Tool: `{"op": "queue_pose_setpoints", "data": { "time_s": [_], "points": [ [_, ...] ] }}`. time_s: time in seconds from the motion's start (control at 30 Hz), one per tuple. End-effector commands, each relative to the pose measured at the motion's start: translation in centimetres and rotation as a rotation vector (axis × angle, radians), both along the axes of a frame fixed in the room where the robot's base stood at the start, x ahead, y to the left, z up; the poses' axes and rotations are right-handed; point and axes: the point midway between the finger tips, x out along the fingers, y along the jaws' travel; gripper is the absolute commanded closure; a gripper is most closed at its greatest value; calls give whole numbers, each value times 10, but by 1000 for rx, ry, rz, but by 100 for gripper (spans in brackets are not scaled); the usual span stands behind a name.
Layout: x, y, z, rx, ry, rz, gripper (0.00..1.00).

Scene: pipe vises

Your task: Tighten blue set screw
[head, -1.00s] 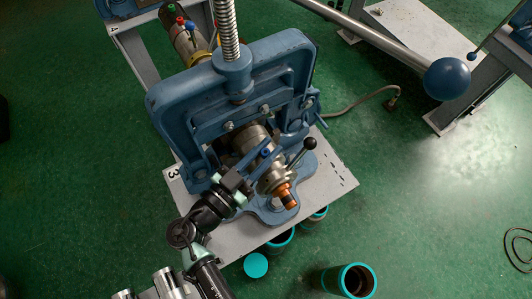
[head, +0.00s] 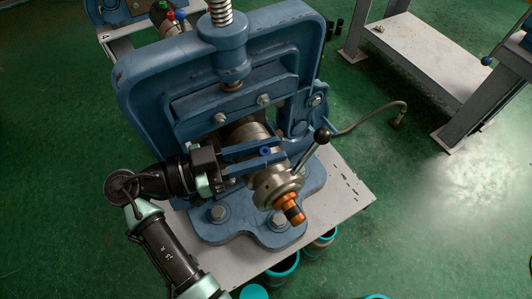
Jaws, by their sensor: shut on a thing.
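The blue set screw (head: 265,151) is a small blue knob on top of the grey metal pipe fitting (head: 277,185) clamped in the blue pipe vise (head: 130,90). My gripper (head: 272,151) reaches in from the left, its two long blue fingers lying on either side of the screw. The fingers are shut on the screw. The fitting ends in an orange and copper tip (head: 291,212) pointing to the lower right. The underside of the screw is hidden by the near finger.
A lever with a black ball (head: 321,136) rises just right of the fingertips. The vise stands on a grey plate (head: 345,190). Teal-rimmed cylinders (head: 283,264) sit below the plate's front edge. A grey bench (head: 430,60) stands at the back right, with open green floor before it.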

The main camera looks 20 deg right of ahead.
Motion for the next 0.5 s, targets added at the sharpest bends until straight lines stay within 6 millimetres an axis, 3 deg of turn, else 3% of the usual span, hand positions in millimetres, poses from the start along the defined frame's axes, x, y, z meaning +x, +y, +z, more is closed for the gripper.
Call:
{"op": "queue_pose_setpoints", "data": {
  "time_s": [0.37, 0.4, 0.5],
  "points": [
    [0, 0, 2, -4, -2, -5, 100],
    [0, 0, 2, -4, -2, -4, 72],
    [0, 0, 2, -4, -2, -4, 64]
  ]
}}
